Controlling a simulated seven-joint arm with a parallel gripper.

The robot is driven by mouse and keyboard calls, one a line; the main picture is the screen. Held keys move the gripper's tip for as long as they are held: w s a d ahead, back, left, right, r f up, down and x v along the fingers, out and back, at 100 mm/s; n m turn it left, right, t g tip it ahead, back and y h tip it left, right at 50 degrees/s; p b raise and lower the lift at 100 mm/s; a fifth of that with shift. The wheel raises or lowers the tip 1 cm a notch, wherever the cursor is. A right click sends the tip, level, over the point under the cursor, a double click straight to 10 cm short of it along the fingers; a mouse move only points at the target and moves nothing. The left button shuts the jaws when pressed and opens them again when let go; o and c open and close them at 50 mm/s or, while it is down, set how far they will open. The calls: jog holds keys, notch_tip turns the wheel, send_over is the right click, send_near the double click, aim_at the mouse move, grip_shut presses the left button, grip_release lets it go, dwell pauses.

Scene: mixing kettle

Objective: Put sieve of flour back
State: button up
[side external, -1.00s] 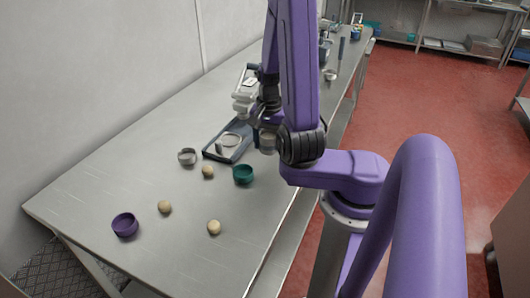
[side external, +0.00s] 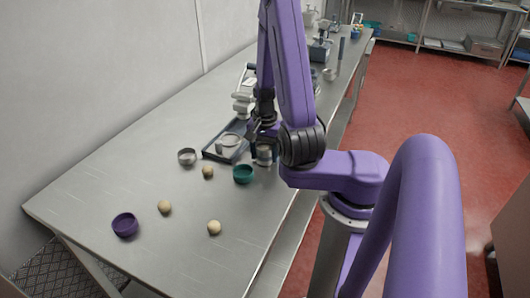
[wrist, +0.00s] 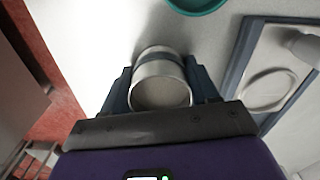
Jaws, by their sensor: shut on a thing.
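The sieve of flour (wrist: 160,82) is a metal cylinder with a blue-grey band, seen from above in the wrist view. My gripper (wrist: 162,88) is shut on it, one finger on each side. In the side external view the sieve (side external: 264,155) shows below my gripper (side external: 262,140), between the dark tray and the front edge of the table, just behind the teal bowl. Whether its base touches the table is hard to tell.
A teal bowl (side external: 243,174) stands close by, and its rim shows in the wrist view (wrist: 196,3). A dark-framed tray (side external: 226,147) with a round dish lies to the left. A metal ring (side external: 187,157), dough balls (side external: 164,207) and a purple bowl (side external: 125,225) are further left.

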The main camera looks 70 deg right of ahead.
jog(key=shift+f, duration=0.1)
jog(key=o, duration=1.1)
